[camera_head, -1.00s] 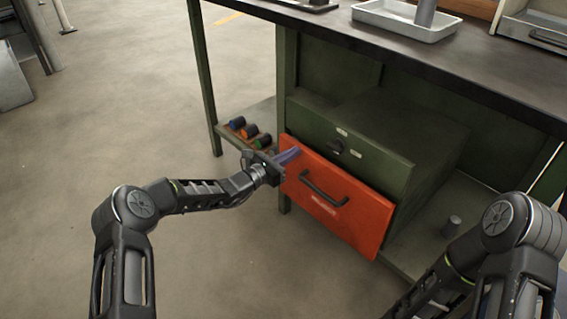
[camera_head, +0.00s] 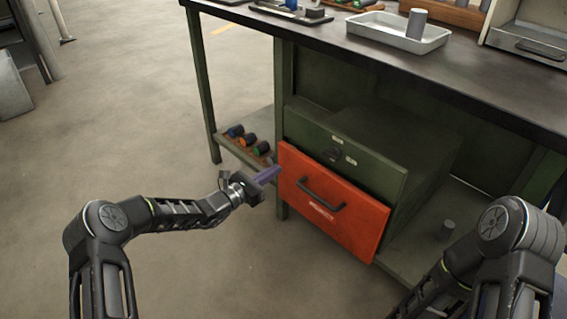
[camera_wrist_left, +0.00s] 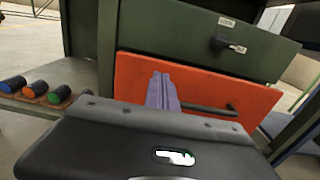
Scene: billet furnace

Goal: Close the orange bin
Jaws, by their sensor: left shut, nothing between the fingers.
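The orange bin (camera_head: 350,222) is the lower drawer front of a green cabinet (camera_head: 420,150) under the workbench. It has a black bar handle (camera_head: 321,195) and looks close to the cabinet front; a small gap cannot be ruled out. My left gripper (camera_head: 268,174) is shut and empty, just left of the bin's upper left edge. In the left wrist view its purple fingers (camera_wrist_left: 162,91) stand in front of the orange front (camera_wrist_left: 200,85), left of the handle (camera_wrist_left: 212,108). Whether they touch it I cannot tell. My right gripper is out of view.
The workbench (camera_head: 370,62) stands above, with a grey tray (camera_head: 395,33) holding a cylinder (camera_head: 416,24). Colored cylinders (camera_head: 248,139) lie on the low shelf at left. The floor at left is clear.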

